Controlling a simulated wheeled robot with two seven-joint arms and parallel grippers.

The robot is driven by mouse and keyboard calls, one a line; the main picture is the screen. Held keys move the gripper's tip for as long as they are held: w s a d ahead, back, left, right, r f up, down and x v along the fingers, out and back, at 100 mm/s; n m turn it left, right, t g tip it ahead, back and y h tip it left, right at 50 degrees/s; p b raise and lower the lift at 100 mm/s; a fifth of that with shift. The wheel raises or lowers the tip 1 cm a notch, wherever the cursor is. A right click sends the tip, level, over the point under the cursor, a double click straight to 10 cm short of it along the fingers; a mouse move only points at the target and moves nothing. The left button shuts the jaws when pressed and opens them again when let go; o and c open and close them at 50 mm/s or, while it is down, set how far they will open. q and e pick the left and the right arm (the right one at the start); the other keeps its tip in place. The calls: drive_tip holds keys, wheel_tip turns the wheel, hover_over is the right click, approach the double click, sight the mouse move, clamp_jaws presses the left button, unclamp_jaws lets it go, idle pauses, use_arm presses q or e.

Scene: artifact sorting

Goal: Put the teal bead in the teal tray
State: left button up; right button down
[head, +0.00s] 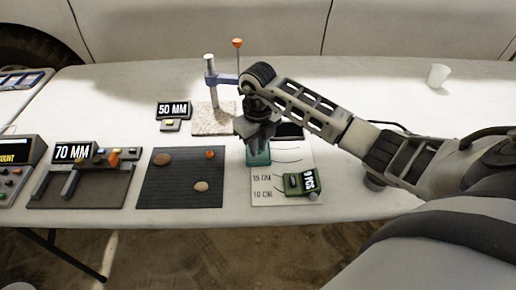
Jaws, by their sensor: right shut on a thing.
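The teal tray (259,158) sits on the white marked sheet, at its upper left corner. My right gripper (257,143) points down right over the tray, its fingers covering the tray's back part. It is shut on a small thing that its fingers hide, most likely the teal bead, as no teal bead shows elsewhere. I cannot tell how far the fingertips are above the tray floor. My left gripper is out of view.
A dark ribbed mat (182,193) with stones and an orange bead (210,154) lies left of the tray. A green counter box (298,184) stands on the sheet. A stand with an orange-topped post (237,62) rises behind. A white cup (438,76) stands far right.

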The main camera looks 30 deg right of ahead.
drive_tip(key=shift+f, duration=0.9)
drive_tip(key=shift+f, duration=0.1)
drive_tip(key=shift+f, duration=0.15)
drive_tip(key=c, duration=1.6)
unclamp_jaws()
drive_tip(key=shift+c, duration=0.2)
wheel_tip(320, 180, up, 13)
drive_tip(key=shift+f, duration=0.2)
